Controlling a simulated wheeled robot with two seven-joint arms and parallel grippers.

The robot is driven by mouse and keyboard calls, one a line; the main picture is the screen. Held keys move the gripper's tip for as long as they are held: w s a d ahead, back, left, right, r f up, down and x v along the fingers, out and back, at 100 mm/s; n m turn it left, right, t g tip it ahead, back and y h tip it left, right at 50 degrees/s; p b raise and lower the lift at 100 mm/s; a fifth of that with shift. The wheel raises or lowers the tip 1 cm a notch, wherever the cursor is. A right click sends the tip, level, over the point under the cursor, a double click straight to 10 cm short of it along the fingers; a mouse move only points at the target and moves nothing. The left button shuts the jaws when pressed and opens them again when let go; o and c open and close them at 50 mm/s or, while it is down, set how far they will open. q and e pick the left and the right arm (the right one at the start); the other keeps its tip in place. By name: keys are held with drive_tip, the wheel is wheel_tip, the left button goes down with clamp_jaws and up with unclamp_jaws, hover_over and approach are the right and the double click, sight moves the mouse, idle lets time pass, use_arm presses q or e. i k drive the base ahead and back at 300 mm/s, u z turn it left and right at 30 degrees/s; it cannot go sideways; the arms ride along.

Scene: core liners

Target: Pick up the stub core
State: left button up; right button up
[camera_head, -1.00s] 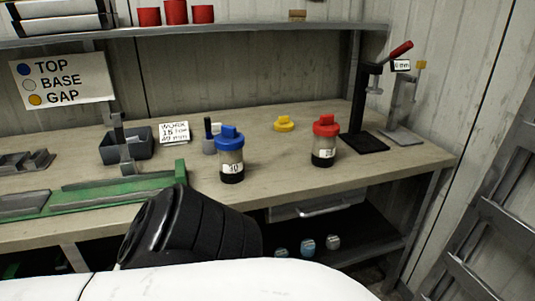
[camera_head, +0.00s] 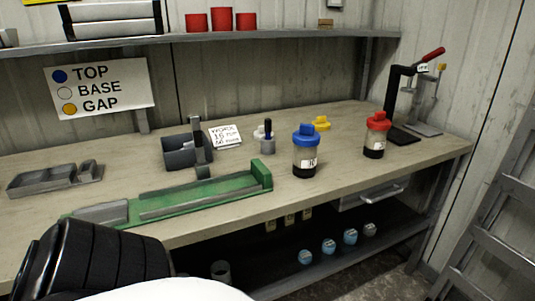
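I cannot tell for sure which piece is the stub core. A green trough (camera_head: 222,182) lies along the front of the bench, with a short grey piece (camera_head: 101,212) at its left end and a longer grey strip (camera_head: 200,200) along it. A grey tray (camera_head: 35,190) with grey compartments or pieces lies at the left. A dark bin (camera_head: 178,153) stands behind the trough, with a grey upright part (camera_head: 198,138) in front of it. Neither gripper shows. A black ribbed part of my arm fills the lower left.
A blue-capped jar (camera_head: 305,152) and a red-capped jar (camera_head: 375,137) stand upright at the right. A yellow cap (camera_head: 321,123), a marker holder (camera_head: 267,143), a white note (camera_head: 225,136) and a black press (camera_head: 400,110) are farther back. The bench (camera_head: 335,182) is bare between the jars.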

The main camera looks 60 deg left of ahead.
sight(305, 159)
drive_tip(key=u, duration=1.8)
drive_tip(key=i, duration=0.05)
drive_tip(key=z, duration=0.1)
